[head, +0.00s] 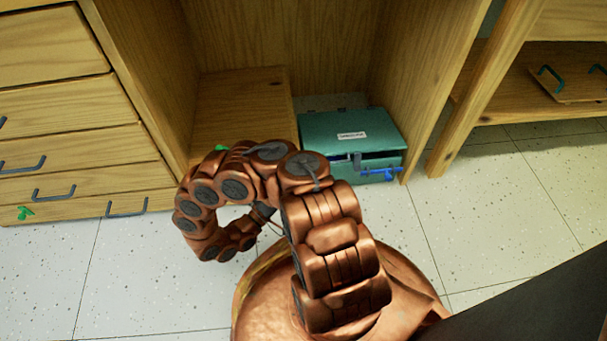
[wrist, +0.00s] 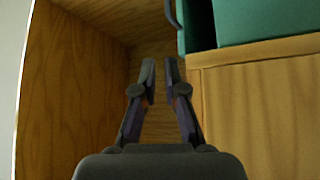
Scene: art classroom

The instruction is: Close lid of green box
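The green box (head: 345,128) sits low inside an open wooden cabinet in the head view. Its lid, with a white label, lies nearly flat, and a narrow dark gap shows beneath its front edge. A blue latch-like piece (head: 380,173) is at the front. In the wrist view, part of the green box (wrist: 265,20) fills the top right corner. My gripper (wrist: 160,70) points into the cabinet, left of the box in that view. Its fingers are close together with a narrow gap and nothing between them. In the head view the gripper is mostly hidden by my arm.
A wooden block (head: 235,110) stands left of the box inside the cabinet. Cabinet side walls (head: 425,75) bound the space closely. Drawers (head: 75,150) with blue handles are at left. A shelf unit (head: 560,75) is at right. The tiled floor (head: 500,220) is clear.

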